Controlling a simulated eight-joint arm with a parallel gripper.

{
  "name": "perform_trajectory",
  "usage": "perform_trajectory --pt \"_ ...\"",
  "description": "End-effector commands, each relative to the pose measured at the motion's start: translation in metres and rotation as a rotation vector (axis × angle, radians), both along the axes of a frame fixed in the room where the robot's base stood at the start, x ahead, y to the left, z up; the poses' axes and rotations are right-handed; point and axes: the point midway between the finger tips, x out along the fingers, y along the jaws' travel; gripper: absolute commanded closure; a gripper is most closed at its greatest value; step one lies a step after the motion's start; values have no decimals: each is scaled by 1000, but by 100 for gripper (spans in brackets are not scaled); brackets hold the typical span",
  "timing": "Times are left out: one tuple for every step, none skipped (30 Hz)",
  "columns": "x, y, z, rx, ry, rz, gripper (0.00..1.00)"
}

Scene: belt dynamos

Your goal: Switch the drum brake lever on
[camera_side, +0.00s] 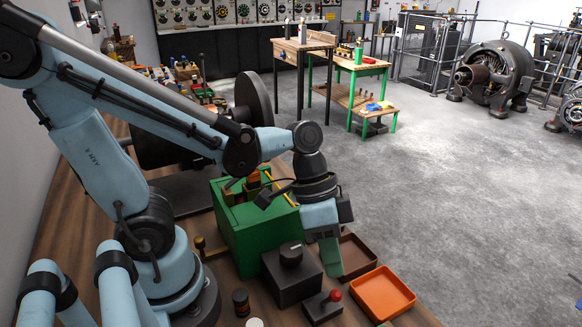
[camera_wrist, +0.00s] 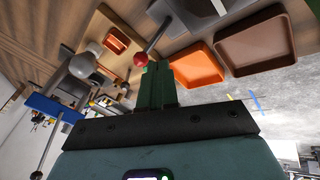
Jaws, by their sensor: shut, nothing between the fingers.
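A lever with a red ball knob (camera_side: 335,295) stands on a dark base (camera_side: 322,308) at the front of the bench. In the wrist view its red knob (camera_wrist: 140,59) and thin rod show just left of my fingers. A second lever's pale ball knob (camera_wrist: 82,65) is further left; a pale round top (camera_side: 253,322) shows at the bottom edge in the side view. I cannot tell which one is the drum brake lever. My gripper (camera_side: 330,262) has green fingers, shut and empty, pointing down beyond the red knob; they also show in the wrist view (camera_wrist: 157,88).
An orange tray (camera_side: 402,292) and a brown tray (camera_side: 372,262) lie right of my gripper. A black box with a round knob (camera_side: 290,285) and a green box (camera_side: 262,240) stand left of it. A dark drum (camera_side: 255,97) is further back.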

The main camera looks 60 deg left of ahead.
Motion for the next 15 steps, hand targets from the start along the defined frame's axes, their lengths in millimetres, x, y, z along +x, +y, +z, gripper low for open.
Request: perform_trajectory --pt "6 6 5 -3 0 6 100" --pt "10 9 9 -5 -1 7 100" --pt "15 14 14 -8 -2 9 100" --pt "17 16 18 -9 -4 7 100" --pt "15 16 21 -8 -4 4 100" --pt "15 17 26 -8 -4 4 100" --pt "14 18 29 -8 -3 3 100" --pt "14 19 33 -8 -4 5 100" --pt "13 21 38 -8 -4 5 100" --pt "13 22 42 -8 -3 3 100" --pt "13 23 46 -9 -3 3 100" --pt "13 24 51 -9 -3 3 100" --pt "13 25 55 -9 -3 3 100" --pt "13 27 59 -9 -2 4 100" --pt "12 28 64 -9 -2 4 100"
